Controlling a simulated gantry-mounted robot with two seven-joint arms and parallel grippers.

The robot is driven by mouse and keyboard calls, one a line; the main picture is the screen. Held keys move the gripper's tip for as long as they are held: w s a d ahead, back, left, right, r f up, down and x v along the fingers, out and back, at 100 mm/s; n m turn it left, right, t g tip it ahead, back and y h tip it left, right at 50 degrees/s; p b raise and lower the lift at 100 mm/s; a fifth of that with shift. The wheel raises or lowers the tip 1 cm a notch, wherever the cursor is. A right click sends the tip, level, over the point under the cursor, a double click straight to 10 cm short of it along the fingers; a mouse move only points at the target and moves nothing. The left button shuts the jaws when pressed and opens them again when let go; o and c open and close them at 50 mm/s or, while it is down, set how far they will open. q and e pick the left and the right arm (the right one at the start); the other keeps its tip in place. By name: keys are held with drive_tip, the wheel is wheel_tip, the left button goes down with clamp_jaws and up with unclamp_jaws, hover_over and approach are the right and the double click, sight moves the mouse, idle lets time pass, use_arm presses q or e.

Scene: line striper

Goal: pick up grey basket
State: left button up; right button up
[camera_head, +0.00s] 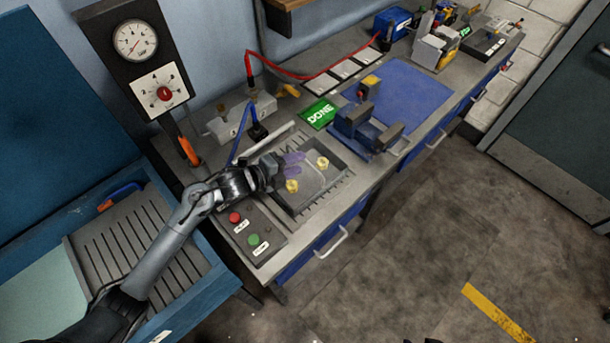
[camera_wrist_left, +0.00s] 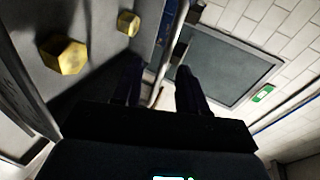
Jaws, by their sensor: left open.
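A shallow grey basket (camera_head: 322,193), like a tray with a raised rim, sits on the bench, with two yellow hex pieces (camera_head: 292,186) in it. In the left wrist view, the hex pieces (camera_wrist_left: 64,55) lie on a dark grey surface at the upper left. My left gripper (camera_head: 292,164) is over the basket in the head view, with its jaws open. Contact with the basket cannot be told. My right gripper is not in view.
A button box (camera_head: 247,231) stands on the near bench end. A blue cabinet with a slotted grey tray (camera_head: 120,243) is at left. The floor in front is mostly clear.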

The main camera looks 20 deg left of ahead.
use_arm(q)
drive_tip(key=shift+x, duration=2.75)
drive_tip(key=shift+r, duration=0.2)
clamp_jaws()
drive_tip(key=shift+f, duration=0.15)
